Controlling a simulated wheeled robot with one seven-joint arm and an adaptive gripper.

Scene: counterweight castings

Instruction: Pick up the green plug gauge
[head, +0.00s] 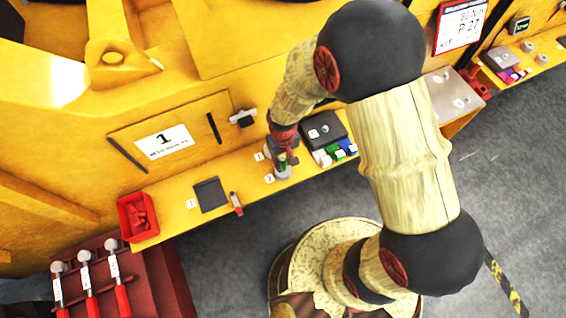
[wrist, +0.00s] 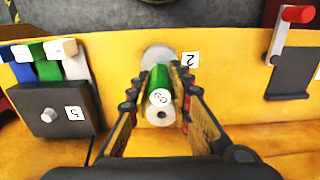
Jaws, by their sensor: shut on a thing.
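The green plug gauge (wrist: 161,80) has a green handle with a white marked end, and it sits between my gripper's fingers in the wrist view. My gripper (wrist: 160,98) is shut on it, with a finger on each side. A pale metal disc (wrist: 157,53) shows at the far end of the handle, beside the label 2. A round metal piece with a hole (wrist: 161,115) shows at the near end. In the head view my gripper (head: 284,162) is at the yellow shelf by label 2, and the gauge is mostly hidden there.
The yellow shelf (head: 165,222) holds a dark block (head: 324,128) with green, blue and white pieces beside it. A red bin (head: 138,216) stands at the shelf's left end.

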